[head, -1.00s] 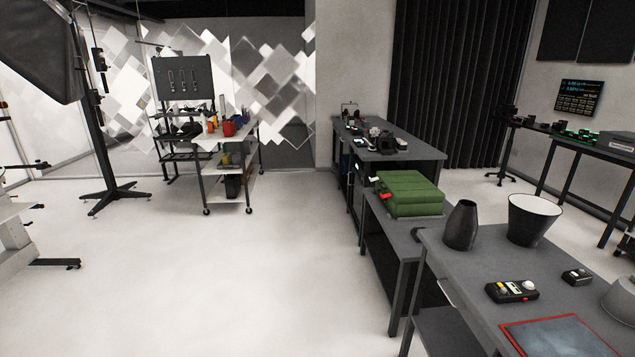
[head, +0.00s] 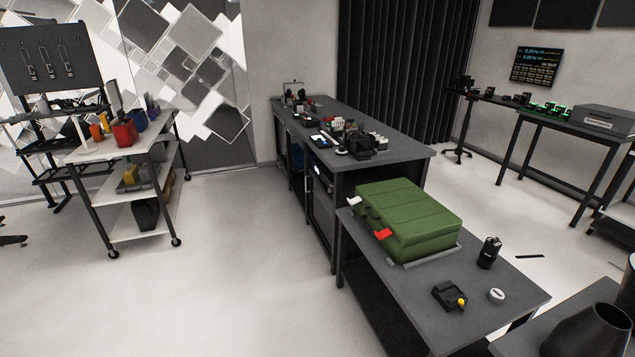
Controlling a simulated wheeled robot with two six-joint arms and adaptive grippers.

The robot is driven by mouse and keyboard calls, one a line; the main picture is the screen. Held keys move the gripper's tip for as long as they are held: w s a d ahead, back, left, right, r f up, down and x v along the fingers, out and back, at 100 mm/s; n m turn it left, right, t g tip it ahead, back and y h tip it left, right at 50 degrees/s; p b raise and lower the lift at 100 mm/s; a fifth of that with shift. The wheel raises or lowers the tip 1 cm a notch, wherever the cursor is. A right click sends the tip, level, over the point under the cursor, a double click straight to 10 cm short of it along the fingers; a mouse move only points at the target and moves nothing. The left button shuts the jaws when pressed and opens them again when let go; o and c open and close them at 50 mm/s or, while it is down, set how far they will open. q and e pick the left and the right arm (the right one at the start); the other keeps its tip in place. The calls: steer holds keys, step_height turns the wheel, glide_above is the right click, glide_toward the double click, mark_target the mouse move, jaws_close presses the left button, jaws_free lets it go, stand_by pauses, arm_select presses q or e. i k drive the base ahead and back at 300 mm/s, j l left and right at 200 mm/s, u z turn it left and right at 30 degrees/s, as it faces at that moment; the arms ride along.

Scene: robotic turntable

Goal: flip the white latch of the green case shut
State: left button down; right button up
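The green case (head: 415,215) lies closed on a grey tray on a dark table, right of the middle in the head view. A white latch (head: 354,202) sticks out from its left side near the far corner. A red latch (head: 383,234) sticks out from the same side, nearer to me. Both look swung outward from the case, though they are small in the picture. Neither of my grippers shows in the head view.
The case's table (head: 406,281) also bears a black device (head: 488,252), a black box with a yellow knob (head: 448,296) and a white disc (head: 496,295). A longer workbench (head: 402,156) stands behind. A shelf cart (head: 130,160) stands left. The floor (head: 235,265) between is clear.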

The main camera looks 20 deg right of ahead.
mark_target(357, 200)
steer(key=i+j+z, duration=0.1)
steer(key=i+z, duration=0.35)
steer(key=i+j+z, duration=0.25)
steer(key=i+z, duration=0.25)
steer(key=i+j+z, duration=1)
steer(key=z, duration=0.15)
steer(key=i+j+z, duration=0.15)
steer(key=j+z, duration=0.2)
steer(key=j, duration=0.05)
